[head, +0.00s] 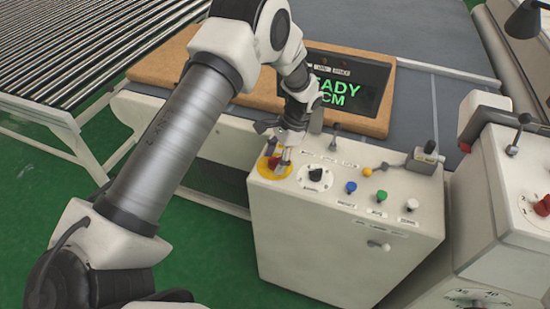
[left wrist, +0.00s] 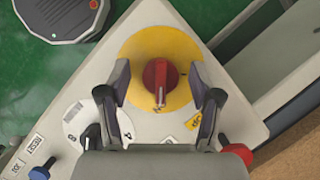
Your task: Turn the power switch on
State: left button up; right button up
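The red power switch (head: 273,161) sits on a yellow disc (head: 262,170) at the left corner of the white control box (head: 340,235). In the left wrist view the red knob (left wrist: 160,76) shows near the middle of the yellow disc (left wrist: 140,45), its handle pointing down the picture. My left gripper (head: 279,157) is over this corner. In the left wrist view its two fingers are open, one on each side of the knob, with a gap to it on both sides. My right gripper is not in view.
A black dial (head: 316,175) on a white plate is close beside the switch. Blue (head: 351,187), green (head: 382,196) and white (head: 411,205) buttons and a lever (head: 335,130) stand on the box. A display (head: 345,85) reading READY is behind. Another machine is at right.

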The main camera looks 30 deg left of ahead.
pick_arm(q)
jog(key=shift+r, duration=0.1)
jog(key=v, duration=1.1)
jog(key=shift+r, duration=0.4)
jog(key=shift+d+f, duration=0.1)
jog(key=shift+d, duration=0.05)
